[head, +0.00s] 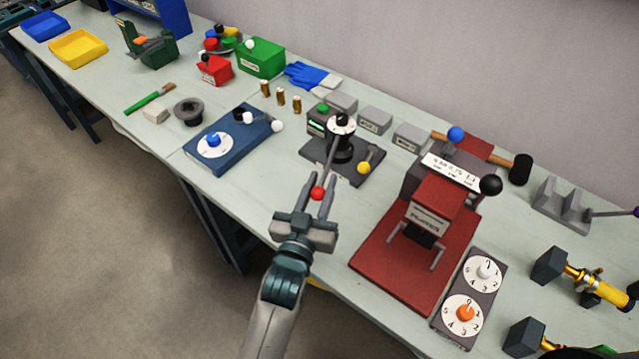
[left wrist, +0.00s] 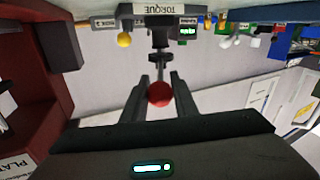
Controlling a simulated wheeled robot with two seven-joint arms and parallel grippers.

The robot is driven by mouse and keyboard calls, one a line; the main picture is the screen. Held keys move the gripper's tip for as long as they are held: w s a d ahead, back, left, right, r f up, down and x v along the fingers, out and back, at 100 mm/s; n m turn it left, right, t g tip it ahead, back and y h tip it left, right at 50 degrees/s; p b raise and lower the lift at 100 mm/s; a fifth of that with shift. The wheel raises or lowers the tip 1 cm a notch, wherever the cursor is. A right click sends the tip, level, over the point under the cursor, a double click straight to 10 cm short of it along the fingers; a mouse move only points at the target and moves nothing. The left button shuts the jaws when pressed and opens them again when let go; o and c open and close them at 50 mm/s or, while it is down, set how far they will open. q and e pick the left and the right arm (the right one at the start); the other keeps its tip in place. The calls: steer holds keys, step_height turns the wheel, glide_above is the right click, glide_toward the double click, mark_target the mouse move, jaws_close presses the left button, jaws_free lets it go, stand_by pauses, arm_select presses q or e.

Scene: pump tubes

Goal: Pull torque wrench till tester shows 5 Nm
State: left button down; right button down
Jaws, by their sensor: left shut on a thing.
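The torque tester (head: 348,170) is a dark base with a black post, a white dial on top and a yellow knob on its right. Its small green-lit display (head: 317,124) is too small to read; it also shows in the left wrist view (left wrist: 187,31). The torque wrench (head: 332,154) is a thin grey bar reaching from the post toward the table's front edge, ending in a red ball (head: 318,193). My left gripper (head: 320,186) is shut on the wrench at its red ball end. The left wrist view shows the ball (left wrist: 159,95) between the fingers. My right gripper is not in view.
A red press (head: 375,255) stands close on the right, with a two-dial box (head: 458,320) in front of it. A blue dial box (head: 215,160) sits to the left. Grey blocks (head: 375,121) and brass cylinders (head: 281,97) stand behind. The floor (head: 120,250) before the table is clear.

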arm_select(q)
steer(key=shift+w+a+r, duration=0.1)
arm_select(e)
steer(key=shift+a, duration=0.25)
arm_select(q)
steer(key=c, duration=1.4)
jaws_free()
steer(key=shift+c, duration=0.2)
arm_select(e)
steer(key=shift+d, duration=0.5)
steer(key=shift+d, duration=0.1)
arm_select(q)
steer(key=shift+s+a, duration=0.15)
steer(key=shift+s, duration=0.35)
steer(key=b+v, duration=0.4)
steer(key=v, duration=1.2)
steer(key=shift+a+b, duration=0.15)
steer(key=shift+b, duration=0.2)
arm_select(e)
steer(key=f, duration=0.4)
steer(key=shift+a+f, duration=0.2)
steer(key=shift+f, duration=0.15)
arm_select(q)
steer(key=shift+s, duration=0.1)
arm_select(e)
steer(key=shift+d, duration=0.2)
